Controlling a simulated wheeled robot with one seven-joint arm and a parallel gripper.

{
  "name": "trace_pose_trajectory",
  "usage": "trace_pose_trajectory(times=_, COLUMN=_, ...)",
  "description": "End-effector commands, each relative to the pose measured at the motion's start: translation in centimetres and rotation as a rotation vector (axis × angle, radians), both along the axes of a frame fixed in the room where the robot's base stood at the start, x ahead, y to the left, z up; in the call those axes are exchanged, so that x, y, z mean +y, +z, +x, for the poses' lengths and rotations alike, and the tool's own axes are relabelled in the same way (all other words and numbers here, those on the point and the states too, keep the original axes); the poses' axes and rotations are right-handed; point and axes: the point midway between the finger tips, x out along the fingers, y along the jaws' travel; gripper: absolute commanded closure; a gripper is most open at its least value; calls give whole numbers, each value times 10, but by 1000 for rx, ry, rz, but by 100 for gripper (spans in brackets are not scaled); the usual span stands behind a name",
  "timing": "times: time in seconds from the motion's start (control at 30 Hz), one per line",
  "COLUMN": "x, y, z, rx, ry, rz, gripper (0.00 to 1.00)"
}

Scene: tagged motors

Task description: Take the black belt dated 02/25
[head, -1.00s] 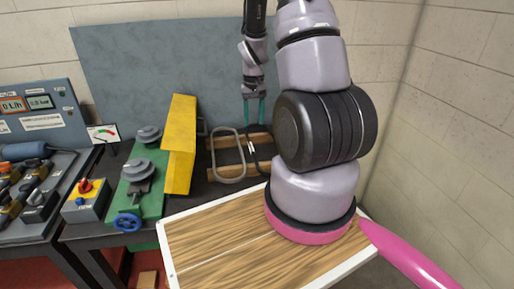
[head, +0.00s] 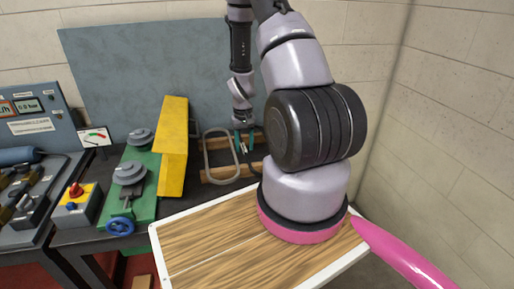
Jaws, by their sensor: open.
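A black belt (head: 248,160) stands in the wooden rack on the bench, mostly hidden by my gripper and arm. A small white mark shows on it, too small to read, so I cannot confirm the date. A grey belt (head: 207,158) stands just to its left as an upright loop. My gripper (head: 244,145), with teal fingers, points down at the top of the black belt and is open. I cannot tell whether the fingers touch the belt.
The wooden rack (head: 217,176) holds the belts. A yellow guard (head: 173,145) stands to the left, beside a green machine (head: 143,207) with a blue handwheel. A blue-grey panel (head: 150,70) rises behind. My arm blocks the view to the right.

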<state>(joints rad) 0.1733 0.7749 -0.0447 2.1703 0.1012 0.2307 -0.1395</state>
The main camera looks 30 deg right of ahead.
Motion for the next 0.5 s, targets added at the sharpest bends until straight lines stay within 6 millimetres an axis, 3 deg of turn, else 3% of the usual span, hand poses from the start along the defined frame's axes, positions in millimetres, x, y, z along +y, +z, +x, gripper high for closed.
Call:
trace_pose_trajectory(times=0.17, x=0, y=0, z=0, rx=-1, ry=-1, rz=0, gripper=49)
trace_pose_trajectory(times=0.3, x=0, y=0, z=0, rx=0, ry=-1, rz=0, gripper=98)
trace_pose_trajectory(times=0.5, x=0, y=0, z=0, rx=-1, ry=0, rz=0, gripper=100)
